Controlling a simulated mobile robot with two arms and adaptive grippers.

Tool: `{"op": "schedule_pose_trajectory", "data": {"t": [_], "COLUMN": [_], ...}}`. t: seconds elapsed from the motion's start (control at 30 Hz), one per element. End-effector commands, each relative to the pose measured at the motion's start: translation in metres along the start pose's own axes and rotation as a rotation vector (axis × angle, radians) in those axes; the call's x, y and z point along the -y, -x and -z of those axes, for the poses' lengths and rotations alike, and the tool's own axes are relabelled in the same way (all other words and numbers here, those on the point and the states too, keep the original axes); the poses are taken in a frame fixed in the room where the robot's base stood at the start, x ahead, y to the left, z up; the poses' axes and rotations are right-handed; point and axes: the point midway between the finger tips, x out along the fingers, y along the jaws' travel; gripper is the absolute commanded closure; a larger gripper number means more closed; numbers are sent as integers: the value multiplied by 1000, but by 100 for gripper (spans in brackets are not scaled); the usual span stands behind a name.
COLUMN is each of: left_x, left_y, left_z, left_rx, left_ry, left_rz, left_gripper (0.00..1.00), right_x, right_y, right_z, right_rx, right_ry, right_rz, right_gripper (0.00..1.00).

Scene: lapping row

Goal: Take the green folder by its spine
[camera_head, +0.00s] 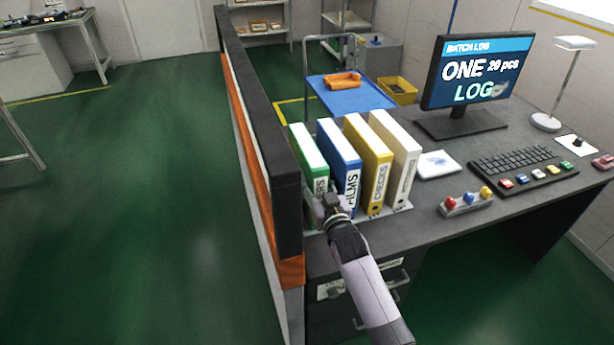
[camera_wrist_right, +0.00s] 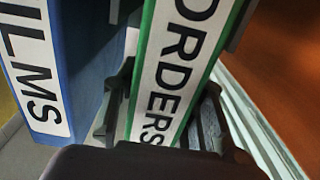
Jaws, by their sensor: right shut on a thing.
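The green folder (camera_head: 309,158) stands upright at the left end of a row of folders on the desk. In the right wrist view its spine (camera_wrist_right: 172,75) has a white label reading "ORDERS". My right gripper (camera_head: 325,197) is at the lower part of that spine. In the right wrist view its two fingers (camera_wrist_right: 160,118) lie on either side of the spine, shut on it. The gripper hides part of the spine in the head view. My left gripper is not in view.
A blue folder (camera_head: 338,153) stands close beside the green one, then a yellow (camera_head: 368,158) and a white folder (camera_head: 396,150). A black and orange partition (camera_head: 262,130) runs close along the left. A monitor (camera_head: 478,72), keyboard (camera_head: 522,160) and button block (camera_head: 465,201) occupy the right.

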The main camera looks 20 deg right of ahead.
Motion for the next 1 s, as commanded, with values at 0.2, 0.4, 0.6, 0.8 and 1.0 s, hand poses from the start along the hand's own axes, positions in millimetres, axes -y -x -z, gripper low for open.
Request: {"op": "schedule_pose_trajectory", "data": {"t": [0.2,0.4,0.6,0.8,1.0], "left_x": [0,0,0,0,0], "left_y": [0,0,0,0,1], "left_z": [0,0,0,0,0], "left_rx": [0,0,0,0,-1], "left_ry": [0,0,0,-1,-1], "left_rz": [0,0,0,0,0], "left_gripper": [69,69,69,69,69], "right_x": [0,0,0,0,0], "right_y": [0,0,0,0,-1], "right_z": [0,0,3,3,14], "right_rx": [0,0,-6,-6,-9], "right_ry": [1,1,1,1,1], "right_rz": [0,0,0,0,0], "right_gripper": [82,95,100,100,100]}}
